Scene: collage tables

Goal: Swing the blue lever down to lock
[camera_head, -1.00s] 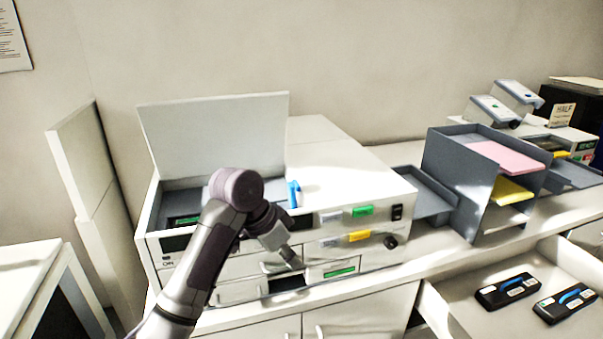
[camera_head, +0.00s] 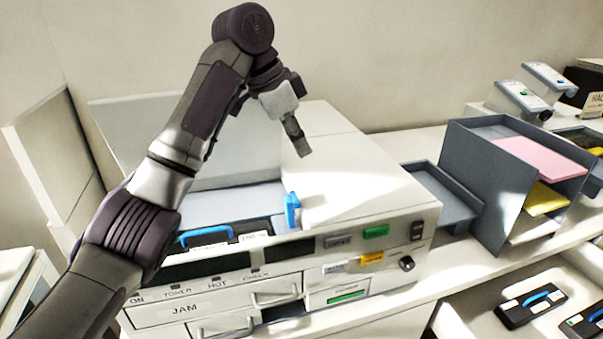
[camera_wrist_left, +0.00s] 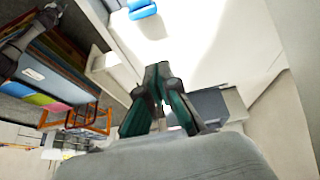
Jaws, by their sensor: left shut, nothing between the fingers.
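The blue lever (camera_head: 291,210) stands upright at the right edge of the open bay on the white copier (camera_head: 350,185). It is also partly in view at the top of the left wrist view (camera_wrist_left: 142,10). My left gripper (camera_head: 302,150) is shut and empty, in the air above the copier top, higher in the picture than the lever and apart from it. Its fingers show in the left wrist view (camera_wrist_left: 162,98). A dark cartridge with a blue handle (camera_head: 206,234) lies in the bay, partly behind my left arm. My right gripper is out of view.
The copier's raised lid (camera_head: 240,150) stands behind the bay, behind my arm. Grey trays (camera_head: 480,180) with pink and yellow paper stand at the right. An open drawer at lower right holds two dark cartridges (camera_head: 530,304).

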